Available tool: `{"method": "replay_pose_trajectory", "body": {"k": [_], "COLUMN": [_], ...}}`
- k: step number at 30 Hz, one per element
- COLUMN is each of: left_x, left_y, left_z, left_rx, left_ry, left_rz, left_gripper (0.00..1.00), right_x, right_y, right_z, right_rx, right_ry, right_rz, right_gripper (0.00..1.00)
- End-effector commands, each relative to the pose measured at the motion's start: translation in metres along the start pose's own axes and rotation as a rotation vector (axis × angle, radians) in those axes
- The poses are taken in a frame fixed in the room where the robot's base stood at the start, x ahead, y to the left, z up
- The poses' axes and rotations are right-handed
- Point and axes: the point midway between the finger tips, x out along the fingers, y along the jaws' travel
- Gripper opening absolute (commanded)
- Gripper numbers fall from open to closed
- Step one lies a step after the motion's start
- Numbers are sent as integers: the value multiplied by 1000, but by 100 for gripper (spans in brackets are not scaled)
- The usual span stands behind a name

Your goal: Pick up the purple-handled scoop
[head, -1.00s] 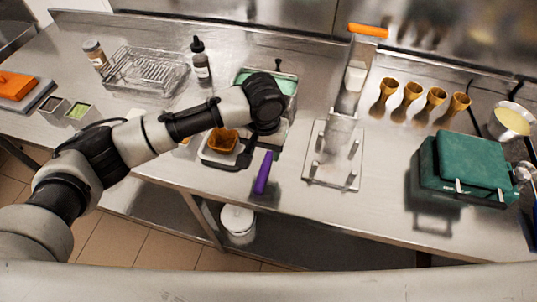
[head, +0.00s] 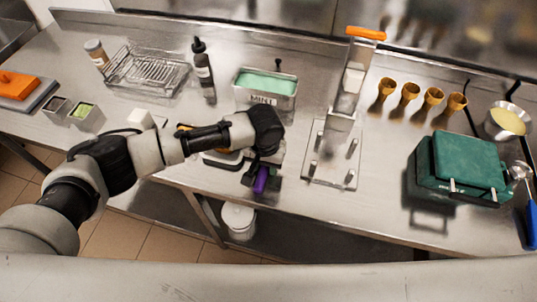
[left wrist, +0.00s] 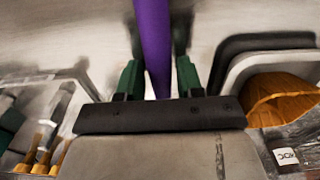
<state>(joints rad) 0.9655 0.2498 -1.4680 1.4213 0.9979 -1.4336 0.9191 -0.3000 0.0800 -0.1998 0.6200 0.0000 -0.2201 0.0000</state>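The purple-handled scoop shows mainly by its purple handle (head: 261,181), at the front edge of the counter below my left gripper. Its scoop end cannot be made out. My left gripper (head: 252,178) is low over the handle and partly hidden by its own wrist in the head view. In the left wrist view, the purple handle (left wrist: 153,45) runs between the two green-padded fingers of the left gripper (left wrist: 160,75). The fingers are apart, with a visible gap beside the handle, so the gripper looks open around it. My right gripper is not in view.
A steel mint tub (head: 264,92) stands behind the left gripper. A clear stand (head: 332,165) is just right. An orange-brown bowl (left wrist: 280,98) in a pale tray sits close to the gripper. A green box (head: 465,165) and a blue-handled scoop (head: 531,225) are at right.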

Motion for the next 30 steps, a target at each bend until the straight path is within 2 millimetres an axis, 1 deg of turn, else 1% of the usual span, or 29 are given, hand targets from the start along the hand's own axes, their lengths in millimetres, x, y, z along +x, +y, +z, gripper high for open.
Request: {"method": "replay_pose_trajectory", "body": {"k": [1, 6, 7, 13, 17, 20, 23, 25, 30], "left_x": [0, 0, -1, -1, -5, -13, -27, -40, -61], "left_y": [0, 0, 0, 0, 0, 0, 0, 0, 39], "left_z": [0, 0, 0, 0, 0, -1, -1, -1, 9], "left_rx": [0, 0, 0, 0, 0, 0, 2, 2, 7], "left_ry": [0, 0, 1, 1, 1, 3, 5, 5, 3], "left_rz": [0, 0, 0, 0, 0, 2, 2, 3, 6], "left_gripper": [29, 3, 0, 0, 0, 0, 0, 0, 0], "right_x": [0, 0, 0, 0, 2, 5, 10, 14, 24], "right_y": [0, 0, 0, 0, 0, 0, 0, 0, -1], "right_z": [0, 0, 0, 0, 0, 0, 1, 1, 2], "right_rx": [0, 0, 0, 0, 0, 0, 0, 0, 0], "right_ry": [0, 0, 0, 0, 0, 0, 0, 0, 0], "right_rz": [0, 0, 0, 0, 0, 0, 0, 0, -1], "right_gripper": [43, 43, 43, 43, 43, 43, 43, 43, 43]}}
